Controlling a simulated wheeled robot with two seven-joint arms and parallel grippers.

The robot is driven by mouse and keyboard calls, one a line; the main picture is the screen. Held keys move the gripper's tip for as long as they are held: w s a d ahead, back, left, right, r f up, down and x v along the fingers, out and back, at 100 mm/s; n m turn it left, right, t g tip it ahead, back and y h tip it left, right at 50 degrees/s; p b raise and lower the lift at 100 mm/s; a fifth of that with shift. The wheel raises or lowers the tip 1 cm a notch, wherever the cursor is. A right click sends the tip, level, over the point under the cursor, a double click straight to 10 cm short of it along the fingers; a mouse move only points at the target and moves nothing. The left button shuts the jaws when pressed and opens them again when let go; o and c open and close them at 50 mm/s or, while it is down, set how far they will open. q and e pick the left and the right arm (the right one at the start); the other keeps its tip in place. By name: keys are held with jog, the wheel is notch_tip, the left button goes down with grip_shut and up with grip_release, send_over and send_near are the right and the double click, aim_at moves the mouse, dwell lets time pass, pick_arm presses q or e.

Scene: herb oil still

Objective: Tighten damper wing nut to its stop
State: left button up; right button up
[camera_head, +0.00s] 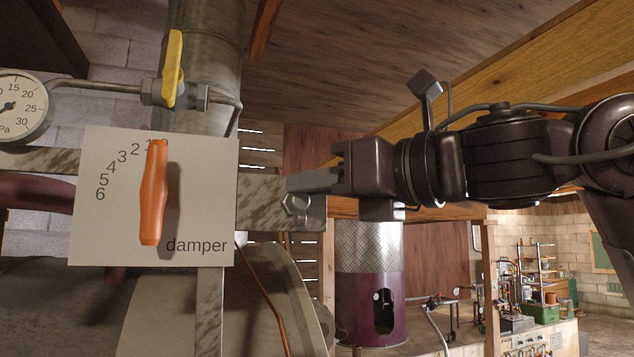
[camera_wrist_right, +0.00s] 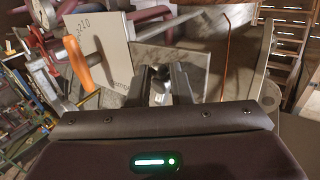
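The damper plate (camera_head: 205,225) is a pale square with the numbers 1 to 6 and the word "damper". Its orange handle (camera_head: 153,195) stands upright, the top by the 1; it also shows in the right wrist view (camera_wrist_right: 84,66). My right gripper (camera_head: 306,188) comes in from the right at the metal bracket's end (camera_head: 262,203), right of the plate. In the right wrist view its fingers (camera_wrist_right: 160,86) are apart, with a small grey metal piece (camera_wrist_right: 158,92), apparently the wing nut, between them. The nut's wings are not clear. My left gripper is out of view.
A yellow-handled valve (camera_head: 173,70) and a pressure gauge (camera_head: 18,105) sit above and left of the plate. A thin copper tube (camera_head: 265,302) runs below the bracket. A purple stove-like vessel (camera_head: 370,290) and a cluttered bench stand farther back.

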jog(key=shift+f, duration=0.1)
jog(key=shift+c, duration=1.1)
jog(key=shift+a, duration=0.1)
grip_shut()
jog(key=shift+f, duration=0.1)
jog(key=f+m+t+b, duration=0.1)
jog(key=m+t+b, duration=0.1)
jog(key=m+b, duration=0.2)
jog(key=f+m+t+b, duration=0.1)
jog(key=m+t+b, duration=0.2)
jog(key=m+b, duration=0.2)
jog(key=f+m+t+b, duration=0.1)
jog(key=m+t+b, duration=0.2)
jog(key=m+b, duration=0.2)
jog(key=shift+w+d+m+h, duration=0.2)
jog(key=shift+m+h, duration=0.1)
jog(key=shift+m, duration=0.1)
jog(key=m+t+h+b, duration=0.1)
jog(key=m, duration=0.2)
jog(key=m+t+h+b, duration=0.2)
jog(key=m, duration=0.1)
jog(key=shift+s+a+f+m+h, duration=0.1)
jog(key=shift+s+f+m+h, duration=0.05)
jog(key=shift+m+h, duration=0.2)
jog(key=shift+m+t+h+b, duration=0.65)
jog(key=shift+m+h, duration=0.5)
jog(key=shift+m, duration=0.9)
